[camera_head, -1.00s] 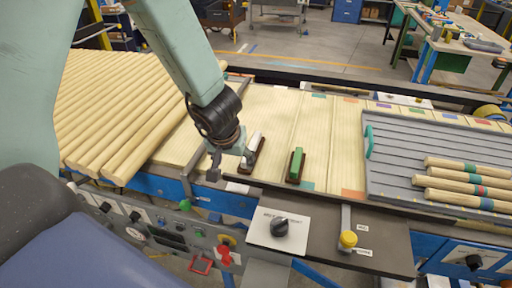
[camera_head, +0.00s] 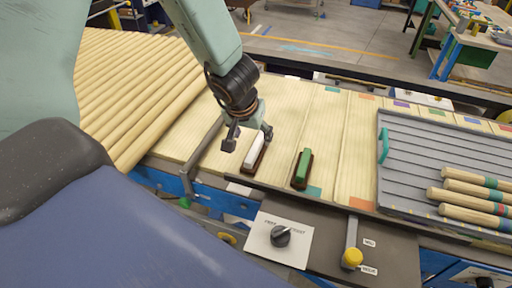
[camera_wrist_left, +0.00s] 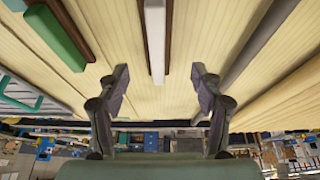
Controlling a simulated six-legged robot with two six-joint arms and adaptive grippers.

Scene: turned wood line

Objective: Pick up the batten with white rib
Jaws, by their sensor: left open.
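The batten with white rib (camera_head: 255,149) lies on the pale slatted bed, a dark brown base with a white bar on top. It also shows at the top middle of the left wrist view (camera_wrist_left: 156,40). My left gripper (camera_head: 248,135) is open above its far end in the head view. In the left wrist view the two fingers (camera_wrist_left: 160,98) stand apart, one on each side of the batten's line, with nothing between them. A batten with green rib (camera_head: 302,168) lies to the right. My right gripper is not in view.
A grey grooved tray (camera_head: 400,190) with a teal handle holds several round wooden rods at the right. Many long rods (camera_head: 130,90) lie at the left. A dark rail (camera_head: 204,150) runs left of the white-ribbed batten. A control panel (camera_head: 279,236) is in front.

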